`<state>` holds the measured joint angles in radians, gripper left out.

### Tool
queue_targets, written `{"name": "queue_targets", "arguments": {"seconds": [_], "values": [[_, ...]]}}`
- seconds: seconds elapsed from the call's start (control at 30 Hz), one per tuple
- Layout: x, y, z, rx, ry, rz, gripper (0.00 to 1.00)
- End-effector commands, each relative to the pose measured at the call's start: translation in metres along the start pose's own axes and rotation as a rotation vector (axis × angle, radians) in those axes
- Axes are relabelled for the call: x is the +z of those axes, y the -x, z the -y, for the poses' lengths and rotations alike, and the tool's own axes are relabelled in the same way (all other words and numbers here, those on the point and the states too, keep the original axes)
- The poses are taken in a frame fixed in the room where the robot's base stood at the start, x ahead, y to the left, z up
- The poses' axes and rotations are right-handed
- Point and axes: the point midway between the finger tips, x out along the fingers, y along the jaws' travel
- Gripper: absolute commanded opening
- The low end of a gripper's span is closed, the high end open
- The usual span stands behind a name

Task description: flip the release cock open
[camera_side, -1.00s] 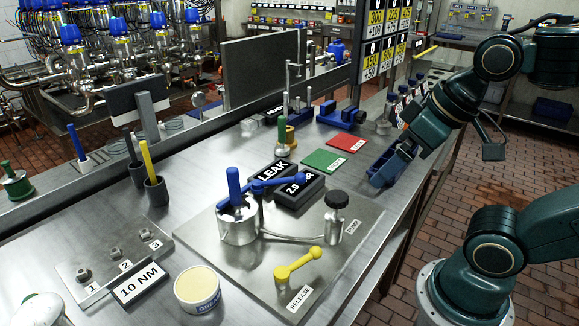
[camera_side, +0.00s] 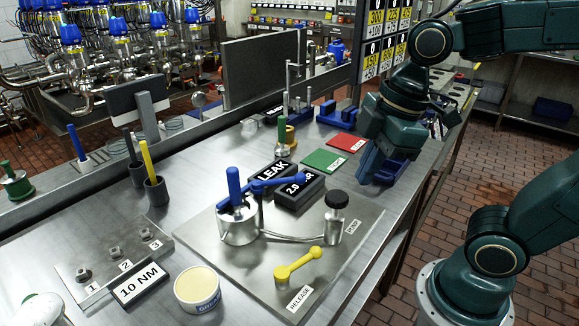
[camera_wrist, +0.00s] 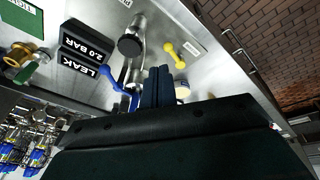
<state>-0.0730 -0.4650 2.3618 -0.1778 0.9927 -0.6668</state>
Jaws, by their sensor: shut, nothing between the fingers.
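The release cock is a yellow lever (camera_side: 298,264) with a round knob at each end. It lies on the front part of the steel plate (camera_side: 340,275), beside the RELEASE label (camera_side: 300,298). In the wrist view the yellow lever (camera_wrist: 174,54) shows beyond my fingertips, a little to their right. My gripper (camera_side: 368,176) is over the right part of the bench, behind and to the right of the lever and well apart from it. In the wrist view its blue fingers (camera_wrist: 157,72) are together with nothing between them.
Black LEAK and 2.0 BAR blocks (camera_side: 298,190) sit behind. A grease tin (camera_side: 197,289) is left of the plate. The space above the lever is clear.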

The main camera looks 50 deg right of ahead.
Motion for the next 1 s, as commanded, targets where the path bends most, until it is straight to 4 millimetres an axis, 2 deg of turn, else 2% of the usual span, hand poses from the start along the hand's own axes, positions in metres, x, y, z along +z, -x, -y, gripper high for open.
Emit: {"name": "queue_targets", "arguments": {"seconds": [0.53,1.0], "values": [[-0.041,-0.030,0.008,-0.261,0.793,0.025,0.00],[-0.069,-0.060,0.019,-0.503,1.453,-0.081,0.00]]}}
